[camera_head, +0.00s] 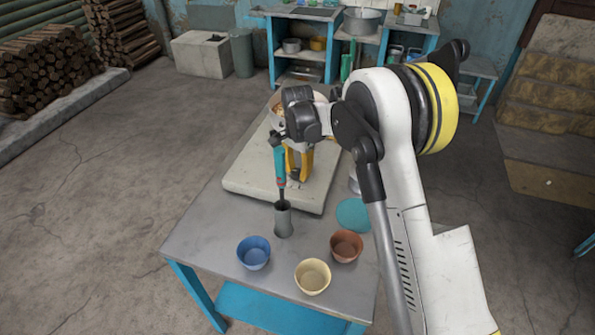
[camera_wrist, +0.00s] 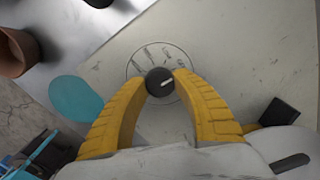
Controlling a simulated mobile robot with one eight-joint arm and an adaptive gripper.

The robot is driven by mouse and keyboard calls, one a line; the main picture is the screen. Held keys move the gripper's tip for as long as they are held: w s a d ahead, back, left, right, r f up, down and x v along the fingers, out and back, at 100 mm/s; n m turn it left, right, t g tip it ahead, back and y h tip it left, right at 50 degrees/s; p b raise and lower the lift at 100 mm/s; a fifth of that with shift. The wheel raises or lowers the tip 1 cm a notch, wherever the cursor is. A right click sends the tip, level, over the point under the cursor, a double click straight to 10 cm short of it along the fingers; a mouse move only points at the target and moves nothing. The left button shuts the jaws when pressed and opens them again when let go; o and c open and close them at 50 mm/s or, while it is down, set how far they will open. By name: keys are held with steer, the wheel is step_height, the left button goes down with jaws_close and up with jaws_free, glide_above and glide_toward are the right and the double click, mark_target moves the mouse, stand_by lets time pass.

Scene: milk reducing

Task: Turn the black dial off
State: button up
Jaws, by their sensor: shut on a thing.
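The black dial (camera_wrist: 160,82) is round, with a white pointer line that points to the right and slightly up in the wrist view. It sits in a marked circle on the pale top of the stove slab (camera_wrist: 235,60). My gripper (camera_wrist: 161,80) has its yellow fingers shut on the dial, one on each side. In the head view my gripper (camera_head: 297,176) reaches down to the front part of the slab (camera_head: 250,180), and the dial is hidden there behind the fingers.
A pot (camera_head: 276,98) sits at the slab's back, partly hidden by my arm. A teal-handled tool (camera_head: 279,165) stands in a grey cup (camera_head: 284,222) close to my gripper. Blue (camera_head: 254,253), cream (camera_head: 312,277) and brown (camera_head: 346,246) bowls stand in front.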

mark_target(298, 171)
stand_by(0.4)
steer(key=o, duration=1.2)
steer(key=shift+o, duration=0.2)
step_height(298, 171, up, 12)
